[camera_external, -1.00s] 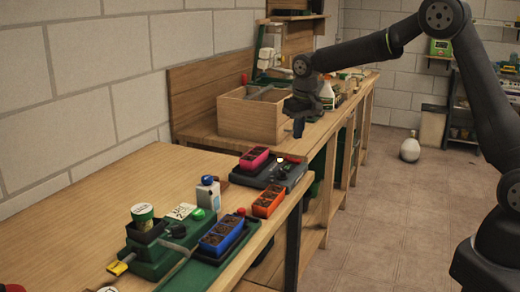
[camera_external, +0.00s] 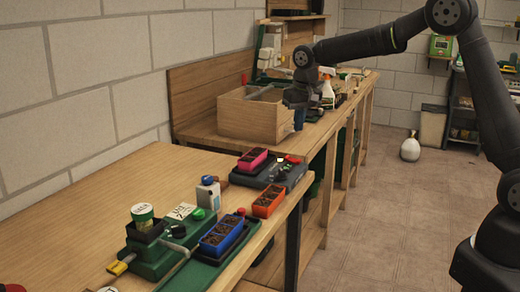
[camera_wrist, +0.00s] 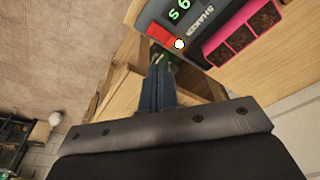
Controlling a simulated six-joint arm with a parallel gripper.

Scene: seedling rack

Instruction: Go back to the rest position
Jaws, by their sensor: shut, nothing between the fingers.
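My gripper (camera_external: 298,120) is shut and empty. It hangs in the air in front of the wooden box, beyond the near bench, with its fingers pointing down. In the wrist view its blue fingers (camera_wrist: 158,88) are together, with nothing between them. A pink seedling tray (camera_external: 253,158) sits on the dark shaker (camera_external: 285,176); both also show at the top right of the wrist view, the pink tray (camera_wrist: 240,37) beside the shaker's display. An orange tray (camera_external: 267,203) stands at the bench edge.
The wooden box (camera_external: 246,118) stands on the far bench, close to my gripper. A spray bottle (camera_external: 327,92) is behind it. On the near bench (camera_external: 90,205) are a white carton (camera_external: 208,194) and a green-labelled pot (camera_external: 142,213). The floor (camera_external: 385,220) to the right is open.

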